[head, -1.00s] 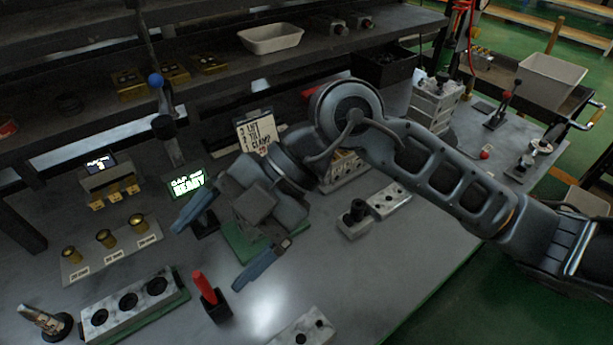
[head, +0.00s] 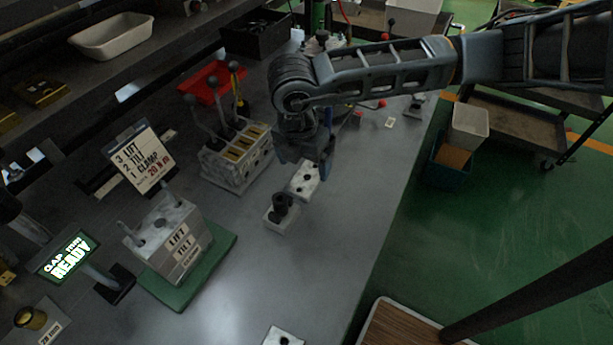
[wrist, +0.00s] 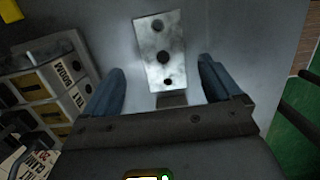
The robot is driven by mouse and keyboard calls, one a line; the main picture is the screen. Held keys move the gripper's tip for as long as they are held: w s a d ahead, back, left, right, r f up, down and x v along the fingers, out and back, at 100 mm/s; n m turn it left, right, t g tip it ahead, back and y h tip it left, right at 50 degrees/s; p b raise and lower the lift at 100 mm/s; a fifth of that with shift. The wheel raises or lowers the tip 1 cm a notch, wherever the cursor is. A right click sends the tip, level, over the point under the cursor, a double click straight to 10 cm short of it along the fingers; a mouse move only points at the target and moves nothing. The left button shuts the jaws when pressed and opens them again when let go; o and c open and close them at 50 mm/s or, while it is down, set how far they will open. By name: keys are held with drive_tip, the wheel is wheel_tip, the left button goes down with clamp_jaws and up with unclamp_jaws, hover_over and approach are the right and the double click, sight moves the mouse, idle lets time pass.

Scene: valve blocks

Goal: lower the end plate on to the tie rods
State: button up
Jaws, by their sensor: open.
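A pale metal plate (head: 303,181) with dark holes, which looks like the end plate, lies on the bench below my gripper (head: 304,162). In the wrist view the plate (wrist: 158,72) shows three dark holes and lies between and beyond the fingers. My gripper (wrist: 162,68) is open, with nothing between its pads; its height above the plate is hard to judge. A block (head: 178,250) with LIFT and TILT labels stands on a green base (head: 205,270), left of my gripper. Thin grey rods (head: 129,231) rise by its top; I cannot tell for certain that they are the tie rods.
A small block with a black knob (head: 280,201) stands close in front of the plate. A three-lever valve block (head: 237,158) stands left of my gripper. A sign (head: 140,157) and a READY display (head: 68,257) stand further left. The bench front is mostly clear.

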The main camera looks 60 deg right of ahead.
sight(307, 177)
drive_tip(key=shift+s+d+f+p, duration=0.1)
drive_tip(key=shift+d+f+p, duration=0.1)
drive_tip(key=shift+f, duration=0.9)
drive_tip(key=shift+s+d+f+p, duration=0.1)
drive_tip(key=shift+d+f+p, duration=0.05)
drive_tip(key=shift+f, duration=0.9)
drive_tip(key=c, duration=1.3)
